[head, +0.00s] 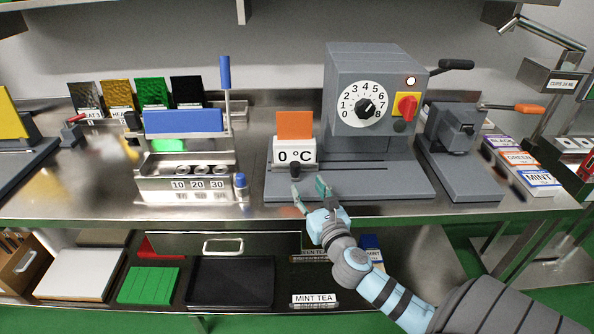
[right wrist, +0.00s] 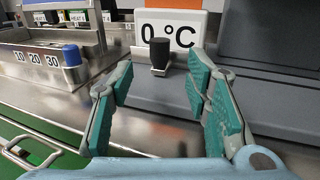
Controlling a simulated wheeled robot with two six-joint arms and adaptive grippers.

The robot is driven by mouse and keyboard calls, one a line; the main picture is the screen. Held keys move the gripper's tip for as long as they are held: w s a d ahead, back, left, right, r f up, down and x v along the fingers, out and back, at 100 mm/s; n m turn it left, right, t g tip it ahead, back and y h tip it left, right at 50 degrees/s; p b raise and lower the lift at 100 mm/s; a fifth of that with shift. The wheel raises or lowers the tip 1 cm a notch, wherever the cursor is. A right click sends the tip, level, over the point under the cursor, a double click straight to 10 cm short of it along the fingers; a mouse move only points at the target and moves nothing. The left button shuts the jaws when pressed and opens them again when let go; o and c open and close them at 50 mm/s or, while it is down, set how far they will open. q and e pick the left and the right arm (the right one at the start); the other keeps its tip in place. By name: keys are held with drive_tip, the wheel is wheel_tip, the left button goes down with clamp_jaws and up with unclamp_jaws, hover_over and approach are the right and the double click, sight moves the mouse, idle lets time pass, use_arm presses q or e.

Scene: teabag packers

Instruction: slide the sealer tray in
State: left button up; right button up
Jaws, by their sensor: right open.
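The sealer (head: 370,90) is a grey machine with a numbered dial and a red and yellow switch, at the back centre. At the left of its grey base (head: 400,185) stands a white block (head: 290,152) reading 0 °C, with an orange panel behind. A black knob (head: 295,170) stands in front of this block; I take it to be the sealer tray's handle. My right gripper (head: 310,187) is open and empty in front of the knob. In the right wrist view the knob (right wrist: 160,57) appears between the fingers, seemingly beyond their tips. My left gripper is out of view.
A steel holder (head: 187,187) marked 10, 20, 30 with a blue-capped post (head: 241,185) stands left of the sealer. A grey press (head: 455,150) with an orange handle is close on the right. The bench front edge and a drawer (head: 223,245) lie below.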

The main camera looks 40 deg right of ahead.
sight(297, 170)
drive_tip(key=x, duration=0.9)
drive_tip(key=shift+b, duration=0.3)
clamp_jaws()
